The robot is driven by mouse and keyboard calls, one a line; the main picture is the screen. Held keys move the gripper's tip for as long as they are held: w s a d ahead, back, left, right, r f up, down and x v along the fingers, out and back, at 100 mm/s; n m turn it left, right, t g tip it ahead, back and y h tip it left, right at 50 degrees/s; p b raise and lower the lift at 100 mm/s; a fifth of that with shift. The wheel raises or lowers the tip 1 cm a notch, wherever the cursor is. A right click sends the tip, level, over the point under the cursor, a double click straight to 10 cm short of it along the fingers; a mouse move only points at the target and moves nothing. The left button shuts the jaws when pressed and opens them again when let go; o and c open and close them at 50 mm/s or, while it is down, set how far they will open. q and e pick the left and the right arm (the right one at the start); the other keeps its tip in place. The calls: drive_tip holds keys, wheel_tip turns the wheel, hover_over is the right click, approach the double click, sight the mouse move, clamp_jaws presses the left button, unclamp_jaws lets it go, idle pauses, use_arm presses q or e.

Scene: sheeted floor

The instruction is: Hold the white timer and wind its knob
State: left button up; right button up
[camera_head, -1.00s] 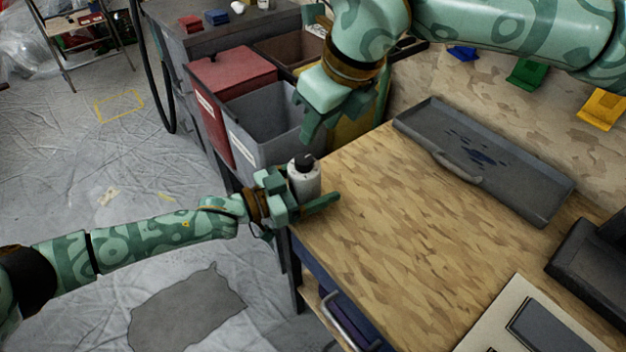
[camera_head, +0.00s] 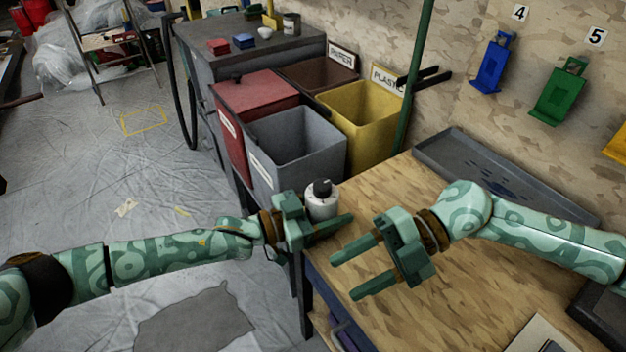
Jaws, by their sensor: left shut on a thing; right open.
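The white timer (camera_head: 321,206) stands upright at the left corner of the wooden workbench (camera_head: 430,290), with its black knob (camera_head: 322,187) on top. My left gripper (camera_head: 330,226) comes in from the left and is shut on the timer's body; its near finger hides the timer's lower part. My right gripper (camera_head: 347,272) is open and empty over the bench, to the right of and nearer than the timer. Its two fingers point left, and it is apart from the timer and knob.
Behind the timer stand a grey bin (camera_head: 292,150), a red bin (camera_head: 250,100) and a yellow bin (camera_head: 362,112). A grey tray (camera_head: 470,150) lies along the bench's back. Blue (camera_head: 492,66) and green (camera_head: 560,92) holders hang on the wall.

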drive_tip(key=w+d+r+m+t+y, duration=0.2)
drive_tip(key=w+m+t+y, duration=0.2)
drive_tip(key=m, duration=0.5)
drive_tip(key=m+t, duration=0.7)
drive_tip(key=m, duration=0.4)
approach(312, 189)
drive_tip(key=x, duration=0.3)
drive_tip(key=r+x, duration=0.1)
drive_tip(key=x, duration=0.2)
drive_tip(key=r+x, duration=0.1)
drive_tip(key=x, duration=0.3)
drive_tip(key=shift+c, duration=0.3)
drive_tip(key=shift+t, duration=0.3)
drive_tip(key=c, duration=0.9)
